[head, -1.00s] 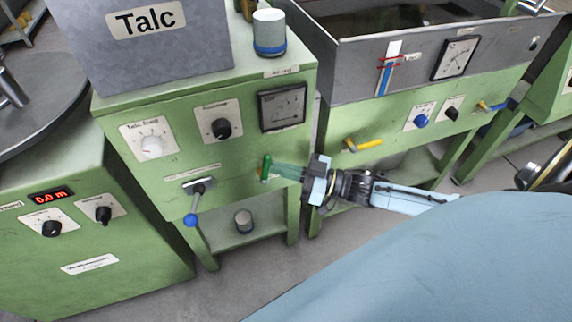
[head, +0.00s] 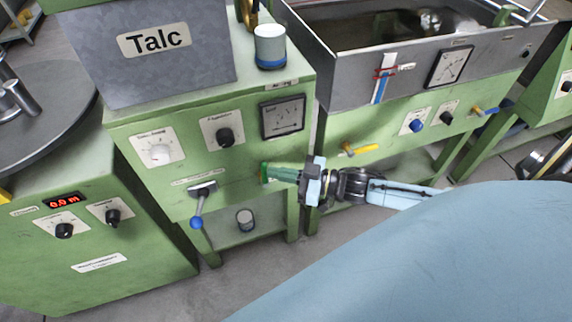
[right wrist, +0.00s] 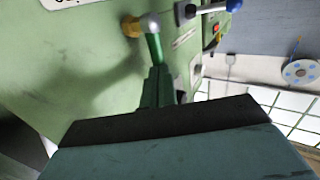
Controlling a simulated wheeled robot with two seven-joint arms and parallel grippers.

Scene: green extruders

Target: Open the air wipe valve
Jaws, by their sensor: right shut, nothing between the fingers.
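A small valve with a green handle (head: 264,172) is on the front of the green talc cabinet, below the square gauge. I take it as the air wipe valve; its label is not readable. In the right wrist view the green handle (right wrist: 154,46) runs from a brass body (right wrist: 130,27) with a silver nut toward my fingers. My right gripper (head: 271,173) is shut and empty, its fingertips close beside the handle and partly hiding it. In the right wrist view the fingers (right wrist: 159,75) overlap the handle's end; I cannot tell whether they touch. My left gripper is not in view.
A blue-knobbed lever (head: 197,208) sits left of the valve, on the same cabinet (head: 170,120). A grey cup (head: 245,220) stands on the shelf below.

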